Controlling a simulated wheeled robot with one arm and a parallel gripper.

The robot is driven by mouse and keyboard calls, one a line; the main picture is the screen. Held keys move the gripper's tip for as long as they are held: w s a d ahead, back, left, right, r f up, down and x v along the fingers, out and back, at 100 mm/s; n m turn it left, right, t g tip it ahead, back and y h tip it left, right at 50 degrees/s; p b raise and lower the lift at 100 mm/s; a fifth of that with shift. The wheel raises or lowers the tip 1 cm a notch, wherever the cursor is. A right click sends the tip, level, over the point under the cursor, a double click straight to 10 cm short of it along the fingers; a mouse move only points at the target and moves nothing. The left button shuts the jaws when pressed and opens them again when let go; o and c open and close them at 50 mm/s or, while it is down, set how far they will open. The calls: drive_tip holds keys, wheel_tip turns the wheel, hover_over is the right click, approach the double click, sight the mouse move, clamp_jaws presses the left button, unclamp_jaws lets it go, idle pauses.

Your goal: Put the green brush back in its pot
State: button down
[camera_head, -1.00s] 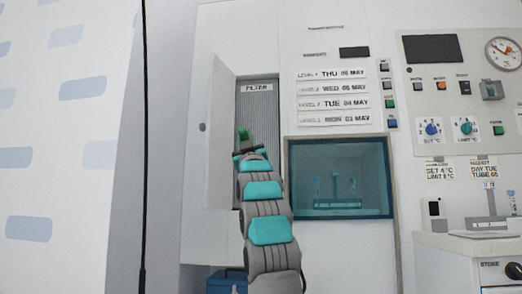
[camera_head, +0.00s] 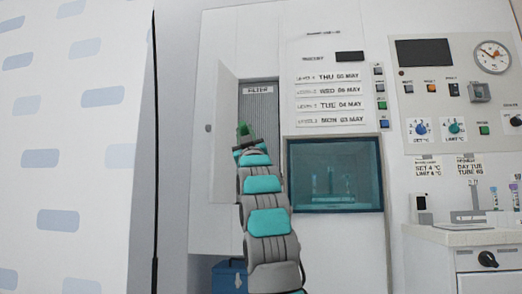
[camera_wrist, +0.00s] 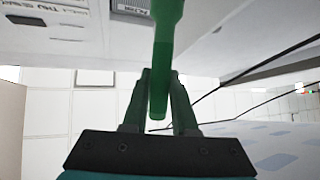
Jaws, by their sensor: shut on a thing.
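The green brush (camera_head: 243,130) is in my gripper (camera_wrist: 158,105), which is shut on its green handle (camera_wrist: 161,60) in the wrist view. The handle passes between the two fingers and runs up out of the top of that view, so its far end is hidden there. In the head view my gripper (camera_head: 247,141) is raised in front of the open filter recess, with the brush above it. I cannot make out the brush's pot in these frames.
The filter recess (camera_head: 259,105) has an open white door (camera_head: 224,150) at its left. A dark-framed window (camera_head: 335,175) is right of my arm. A blue box (camera_head: 229,276) stands below. At right are a control panel (camera_head: 462,140) and a counter (camera_head: 440,236) with tubes.

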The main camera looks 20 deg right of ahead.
drive_tip(key=s+d+f, duration=0.1)
drive_tip(key=s+d, duration=0.6)
drive_tip(key=s, duration=0.2)
drive_tip(key=s+d+f, duration=0.1)
drive_tip(key=s+d, duration=0.5)
drive_tip(key=s, duration=0.4)
drive_tip(key=shift+s+d+f, duration=0.15)
drive_tip(key=shift+d+f, duration=0.2)
drive_tip(key=shift+f, duration=0.05)
idle(1.0)
drive_tip(key=shift+d, duration=0.1)
drive_tip(key=s+d+p, duration=0.1)
drive_tip(key=s+d, duration=0.5)
drive_tip(key=d, duration=0.3)
drive_tip(key=s+d+p, duration=0.2)
drive_tip(key=s+d, duration=0.4)
drive_tip(key=d, duration=0.3)
drive_tip(key=shift+d, duration=0.15)
